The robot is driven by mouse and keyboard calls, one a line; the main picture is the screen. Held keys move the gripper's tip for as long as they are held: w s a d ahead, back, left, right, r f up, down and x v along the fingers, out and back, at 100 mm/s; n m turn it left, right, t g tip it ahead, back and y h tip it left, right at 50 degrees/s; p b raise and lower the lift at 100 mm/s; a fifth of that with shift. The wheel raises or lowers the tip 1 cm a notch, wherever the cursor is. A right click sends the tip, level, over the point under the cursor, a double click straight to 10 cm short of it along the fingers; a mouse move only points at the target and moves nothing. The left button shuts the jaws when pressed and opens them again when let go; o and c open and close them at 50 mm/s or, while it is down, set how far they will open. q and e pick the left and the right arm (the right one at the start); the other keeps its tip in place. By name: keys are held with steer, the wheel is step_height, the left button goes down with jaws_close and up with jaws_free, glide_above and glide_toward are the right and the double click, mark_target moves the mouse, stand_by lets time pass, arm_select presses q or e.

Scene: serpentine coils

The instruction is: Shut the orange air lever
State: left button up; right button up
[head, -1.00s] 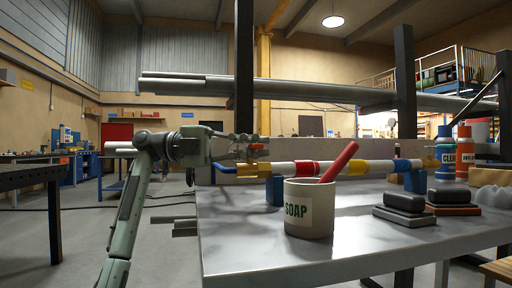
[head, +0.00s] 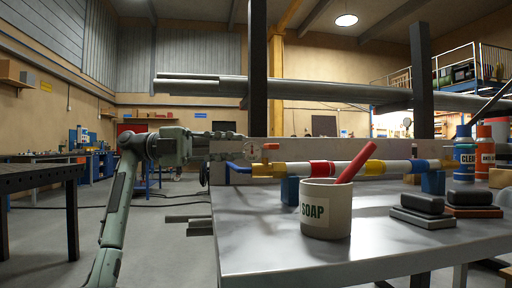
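The small orange lever (head: 270,146) sits on top of a brass-coloured valve (head: 262,169) at the left end of a striped pipe. From this view it looks roughly level, but how it is turned relative to the pipe is hard to tell. My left gripper (head: 228,143) is to the left of the lever, at about its height, with a visible gap between them. It blends into the grey wall behind, so its finger opening is unclear. I see nothing held in it. My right gripper is not in view.
The white, red, yellow and blue pipe (head: 350,168) rests on blue supports over the grey bench (head: 290,250). A SOAP pot (head: 340,215) with a red stick stands in front. Black blocks (head: 418,203) and bottles are at right. A blue hose (head: 236,168) leaves the valve leftward.

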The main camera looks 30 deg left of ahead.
arm_select(q)
steer(key=v, duration=0.3)
steer(key=shift+s+a, duration=0.1)
steer(key=shift+a, duration=0.2)
stand_by(0.3)
